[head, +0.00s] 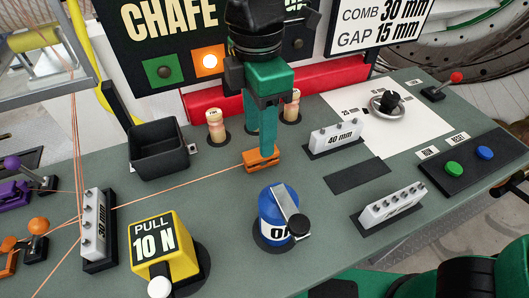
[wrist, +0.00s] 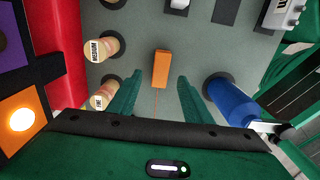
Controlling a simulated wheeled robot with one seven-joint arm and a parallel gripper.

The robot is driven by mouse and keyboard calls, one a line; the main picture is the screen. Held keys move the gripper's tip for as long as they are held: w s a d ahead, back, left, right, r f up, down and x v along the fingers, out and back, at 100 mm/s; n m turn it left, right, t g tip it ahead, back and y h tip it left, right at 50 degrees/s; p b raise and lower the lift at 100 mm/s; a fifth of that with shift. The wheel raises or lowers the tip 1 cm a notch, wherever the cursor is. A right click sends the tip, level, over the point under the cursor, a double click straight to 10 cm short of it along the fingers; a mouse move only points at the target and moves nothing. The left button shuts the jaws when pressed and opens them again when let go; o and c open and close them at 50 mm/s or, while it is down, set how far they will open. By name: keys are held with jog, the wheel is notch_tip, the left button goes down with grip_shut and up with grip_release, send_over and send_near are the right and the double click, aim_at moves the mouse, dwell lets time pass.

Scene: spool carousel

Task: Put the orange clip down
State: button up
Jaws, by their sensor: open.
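The orange clip (head: 262,160) is a small block that appears to rest on the grey-green bench top, in the middle of the head view. A thin orange thread runs from it to the left. In the wrist view the clip (wrist: 161,68) lies ahead, between the lines of the two fingers and around their tips. My green gripper (head: 262,150) is over the clip and hides part of its top. In the wrist view my gripper (wrist: 160,78) is open, with a gap on both sides of the clip.
Two pale spools (head: 216,125) stand behind the clip, close to my gripper. A blue canister (head: 272,215), a yellow "PULL 10 N" block (head: 153,243) and a grey 40 mm block (head: 336,138) stand around. A black bin (head: 157,165) is left. A dark bare rectangle (head: 356,175) lies right.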

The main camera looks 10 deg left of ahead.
aim_at(253, 160)
jog(key=shift+w+d+f, duration=0.1)
jog(key=shift+f, duration=2.8)
grip_shut()
